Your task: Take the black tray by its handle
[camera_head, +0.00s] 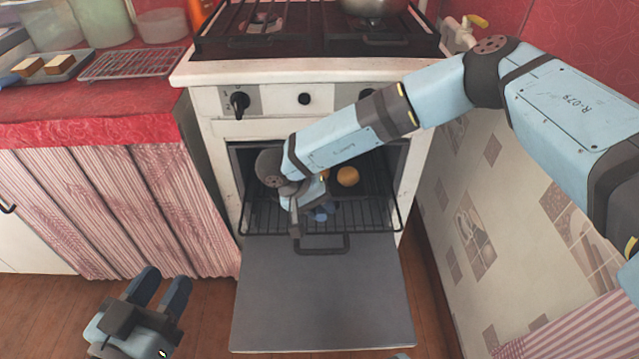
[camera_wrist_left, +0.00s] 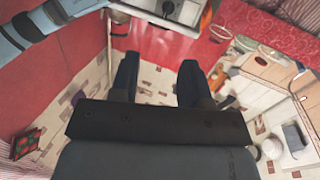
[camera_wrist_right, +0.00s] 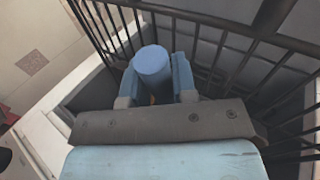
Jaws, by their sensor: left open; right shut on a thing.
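A black tray (camera_head: 375,187) appears to lie inside the open oven, with a round golden-brown item (camera_head: 347,176) on it; my right arm covers much of it. A dark loop handle (camera_head: 321,250) shows at the front of the rack; I cannot tell whether it belongs to the tray. My right gripper (camera_head: 320,212) is low in the oven mouth, partly hidden by its own wrist. In the right wrist view it is shut on a blue cylinder (camera_wrist_right: 153,66), above dark wire bars. My left gripper (camera_head: 164,279) is open and empty, above the floor left of the oven door.
The oven door (camera_head: 322,300) is folded down at the front. A wire rack (camera_head: 262,219) fills the oven mouth. A tiled wall (camera_head: 480,240) stands close on the right, a red counter (camera_head: 100,117) with a curtain below on the left. The floor at front left is clear.

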